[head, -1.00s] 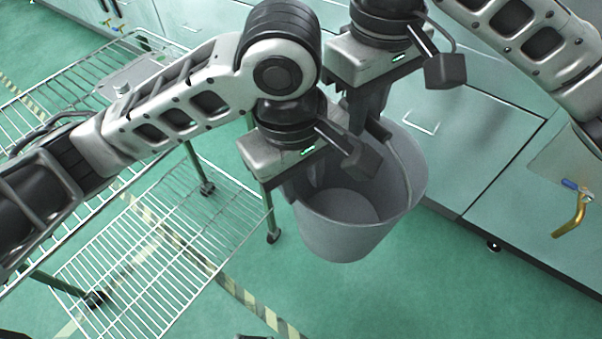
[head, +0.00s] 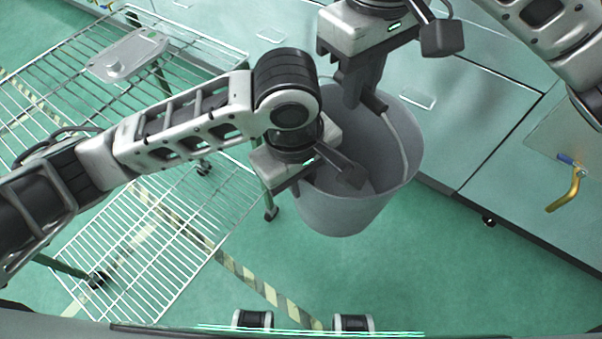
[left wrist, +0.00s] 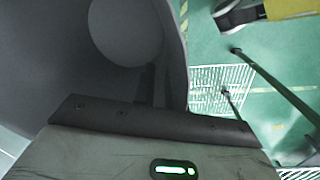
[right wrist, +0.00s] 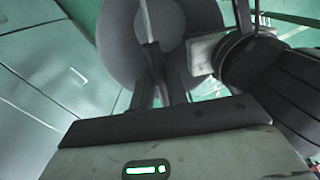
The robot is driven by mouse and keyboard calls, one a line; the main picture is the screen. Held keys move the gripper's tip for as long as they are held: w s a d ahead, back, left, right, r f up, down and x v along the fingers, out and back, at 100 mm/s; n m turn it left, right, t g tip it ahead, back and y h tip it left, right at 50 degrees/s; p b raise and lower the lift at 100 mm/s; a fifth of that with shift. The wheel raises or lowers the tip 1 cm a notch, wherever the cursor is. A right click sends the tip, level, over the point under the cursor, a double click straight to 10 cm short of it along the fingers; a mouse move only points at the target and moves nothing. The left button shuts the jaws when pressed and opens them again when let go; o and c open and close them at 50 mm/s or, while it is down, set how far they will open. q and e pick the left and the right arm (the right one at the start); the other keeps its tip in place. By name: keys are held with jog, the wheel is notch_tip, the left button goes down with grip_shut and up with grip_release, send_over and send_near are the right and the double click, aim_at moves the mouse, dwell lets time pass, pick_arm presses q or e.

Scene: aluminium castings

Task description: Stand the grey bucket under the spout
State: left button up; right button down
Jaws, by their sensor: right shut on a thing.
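The grey bucket (head: 345,212) is upright in the middle of the head view, with its open mouth facing up. My right gripper (head: 356,92) is at its far rim, shut on the dark grip of the bucket's handle (right wrist: 150,52). My left gripper (head: 303,183) is at the bucket's left rim. Its fingers are mostly hidden in the head view. The left wrist view shows a dark finger beside the bucket's inner wall (left wrist: 60,55), but not whether the jaws close on it. The spout, a brass tap (head: 573,186) with a blue lever, is at the right, apart from the bucket.
A wire-shelf cart (head: 135,245) stands at the left, with a grey metal part (head: 127,55) on its upper shelf. Pale green cabinets (head: 480,110) run along the back and right. Green floor (head: 450,270) is clear in front of them. Striped tape (head: 262,288) crosses the floor.

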jog(key=c, duration=1.3)
grip_release()
jog(key=shift+r, duration=0.15)
